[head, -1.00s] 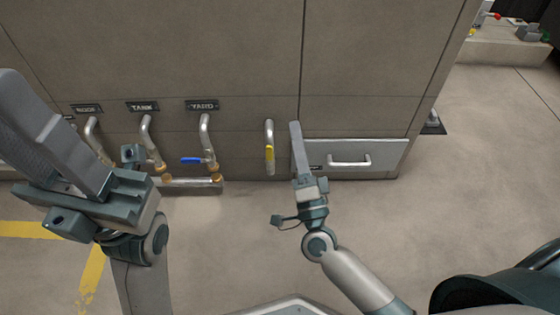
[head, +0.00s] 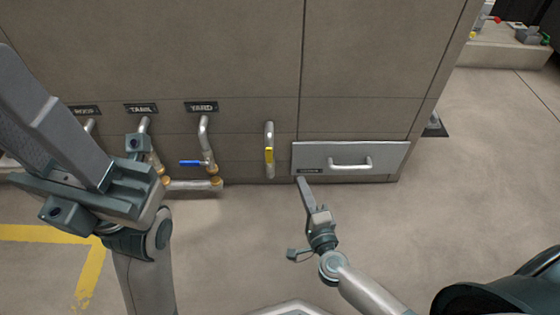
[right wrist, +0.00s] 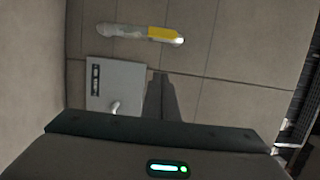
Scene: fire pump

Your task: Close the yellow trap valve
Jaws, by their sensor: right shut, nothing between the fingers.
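The yellow trap valve is a yellow lever handle (head: 269,155) on a short vertical silver pipe at the foot of the panel wall, right of the labelled pipes. The handle lies upright, in line with its pipe. It also shows at the top of the right wrist view (right wrist: 163,33). My right gripper (head: 302,184) is shut and empty, below and to the right of the handle and apart from it. Its fingers (right wrist: 160,92) point towards the wall in the wrist view. My left gripper (head: 12,70) is large at the left edge; its jaw gap is unclear.
A silver drawer (head: 378,152) with a bar handle is right of the valve. Pipes labelled YARD and TANK are to the left; the YARD pipe has a blue lever (head: 190,163). The floor in front is clear, with yellow lines (head: 90,278) at left.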

